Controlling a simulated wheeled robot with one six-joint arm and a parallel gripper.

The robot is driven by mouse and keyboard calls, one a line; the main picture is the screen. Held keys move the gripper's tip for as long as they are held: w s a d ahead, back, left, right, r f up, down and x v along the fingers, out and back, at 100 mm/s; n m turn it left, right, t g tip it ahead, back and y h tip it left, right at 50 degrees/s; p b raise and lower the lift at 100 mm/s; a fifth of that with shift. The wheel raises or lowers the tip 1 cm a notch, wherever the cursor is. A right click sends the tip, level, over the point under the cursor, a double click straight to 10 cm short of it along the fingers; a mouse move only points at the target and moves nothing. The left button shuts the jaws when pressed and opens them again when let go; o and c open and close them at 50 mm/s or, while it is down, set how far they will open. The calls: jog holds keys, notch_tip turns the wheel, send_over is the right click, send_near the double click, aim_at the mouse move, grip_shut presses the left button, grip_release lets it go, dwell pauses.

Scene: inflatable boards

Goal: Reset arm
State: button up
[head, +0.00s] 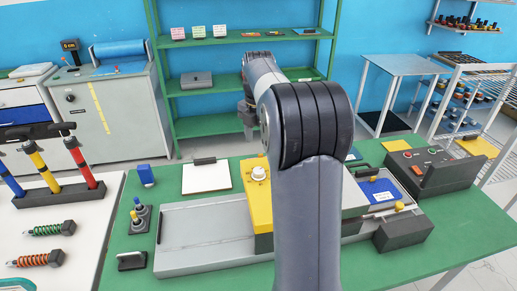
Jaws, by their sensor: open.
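My arm rises through the middle of the head view, with a thick dark elbow and its forearm reaching away from me. My gripper (246,112) hangs at the far end of the arm, left of the elbow, above the far side of the green table (470,232). It is small and partly hidden behind my arm. It is open, and nothing shows in it. It is apart from the objects on the table.
On the green table stand a long grey machine bed (200,238), a yellow block (258,200), a blue plate (381,192) and a dark control box (430,172). Green shelves (200,94) stand behind.

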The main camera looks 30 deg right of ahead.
aim_at(258, 170)
dwell(0.3)
notch_tip(258, 170, down, 11)
jog(key=shift+r+p, duration=0.2)
jog(key=shift+p, duration=0.5)
